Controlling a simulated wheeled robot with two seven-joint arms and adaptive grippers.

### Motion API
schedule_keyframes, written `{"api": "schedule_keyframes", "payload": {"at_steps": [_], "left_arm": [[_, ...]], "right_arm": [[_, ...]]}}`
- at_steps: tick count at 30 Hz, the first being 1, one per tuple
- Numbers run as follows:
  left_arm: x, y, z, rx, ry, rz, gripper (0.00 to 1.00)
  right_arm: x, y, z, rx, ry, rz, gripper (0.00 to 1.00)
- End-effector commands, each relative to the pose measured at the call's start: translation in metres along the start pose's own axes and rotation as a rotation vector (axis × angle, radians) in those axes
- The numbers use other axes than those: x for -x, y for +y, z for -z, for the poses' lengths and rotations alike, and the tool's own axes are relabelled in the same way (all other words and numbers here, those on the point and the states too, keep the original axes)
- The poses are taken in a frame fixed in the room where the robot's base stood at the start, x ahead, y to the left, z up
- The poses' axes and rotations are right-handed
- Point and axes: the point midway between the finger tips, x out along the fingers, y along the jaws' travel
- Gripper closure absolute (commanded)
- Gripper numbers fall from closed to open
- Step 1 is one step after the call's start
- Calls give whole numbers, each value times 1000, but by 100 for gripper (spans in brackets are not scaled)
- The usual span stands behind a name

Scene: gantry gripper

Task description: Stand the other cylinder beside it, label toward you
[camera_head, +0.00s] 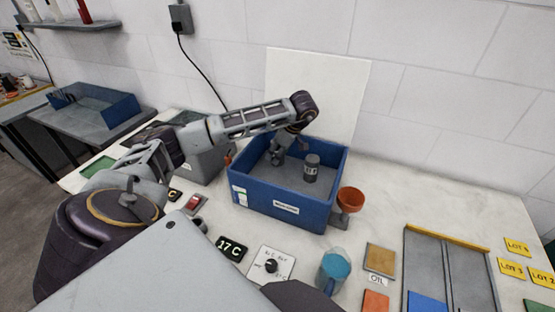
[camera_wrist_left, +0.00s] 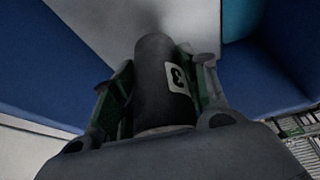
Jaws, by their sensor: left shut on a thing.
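A dark grey cylinder (camera_head: 311,168) with a light label stands upright inside the blue crate (camera_head: 285,208), right of my left gripper (camera_head: 277,157). My left gripper reaches down into the crate from above. In the left wrist view the left gripper (camera_wrist_left: 160,95) is shut on the other cylinder (camera_wrist_left: 160,75), dark grey with a white label bearing a black mark. That label faces right of centre in that view. In the head view the held cylinder is hard to make out among the fingers. My right gripper is not in view.
The crate's walls surround the gripper closely. An orange cup (camera_head: 350,199) stands just right of the crate, and a grey bin (camera_head: 203,160) stands to its left. A blue mug (camera_head: 333,270), a dial panel (camera_head: 270,265) and a tray (camera_head: 440,270) are nearer me.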

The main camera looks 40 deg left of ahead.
Motion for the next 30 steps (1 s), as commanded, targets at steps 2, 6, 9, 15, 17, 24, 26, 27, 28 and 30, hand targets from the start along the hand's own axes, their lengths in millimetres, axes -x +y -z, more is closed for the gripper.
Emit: {"api": "schedule_keyframes", "payload": {"at_steps": [2,6,9,15,17,24,26,27,28,30], "left_arm": [[-8,0,-3,0,0,1,100],[-21,0,-9,0,-1,2,100],[-26,0,-11,0,-1,-1,100],[-27,0,-12,0,-1,-2,100],[-27,0,-12,0,-1,-1,100],[-30,0,-13,0,0,0,52],[-30,0,-13,0,0,0,45],[-30,0,-13,0,0,0,39],[-30,0,-13,0,0,0,36],[-30,0,-12,-1,0,0,35]], "right_arm": [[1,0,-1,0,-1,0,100],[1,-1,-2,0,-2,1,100],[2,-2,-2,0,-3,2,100],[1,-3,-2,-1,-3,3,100],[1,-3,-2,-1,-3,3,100],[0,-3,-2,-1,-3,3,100],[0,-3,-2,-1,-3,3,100],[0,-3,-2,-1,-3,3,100],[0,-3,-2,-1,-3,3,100],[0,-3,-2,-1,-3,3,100]]}}
